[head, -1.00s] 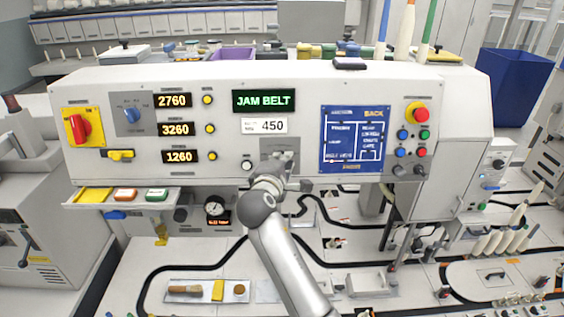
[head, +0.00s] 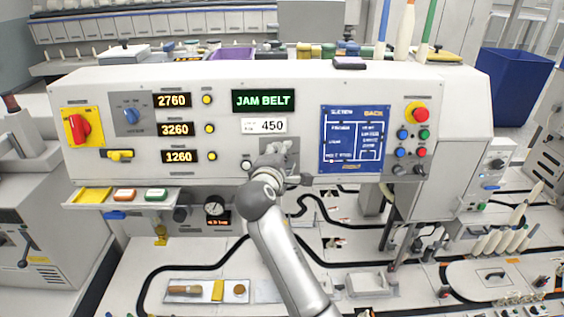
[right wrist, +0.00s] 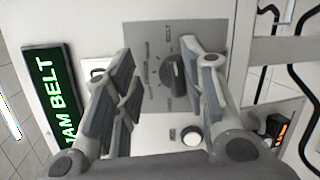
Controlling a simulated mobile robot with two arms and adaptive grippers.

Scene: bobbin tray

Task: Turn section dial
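The section dial (right wrist: 174,74) is a black knob with printed marks around it on a grey plate (right wrist: 150,40), seen in the right wrist view. My right gripper (right wrist: 157,55) is open, with one finger on each side of the dial in that view and gaps between the fingers and the knob. In the head view my right gripper (head: 277,160) is at the grey plate (head: 291,145), low in the middle of the white panel (head: 225,84), and hides the dial. Whether it touches the panel cannot be told. My left gripper is out of view.
A blue screen (head: 354,139) is to the right. A white round button (right wrist: 191,135) lies close to the dial. A shelf (head: 122,198) juts out at lower left.

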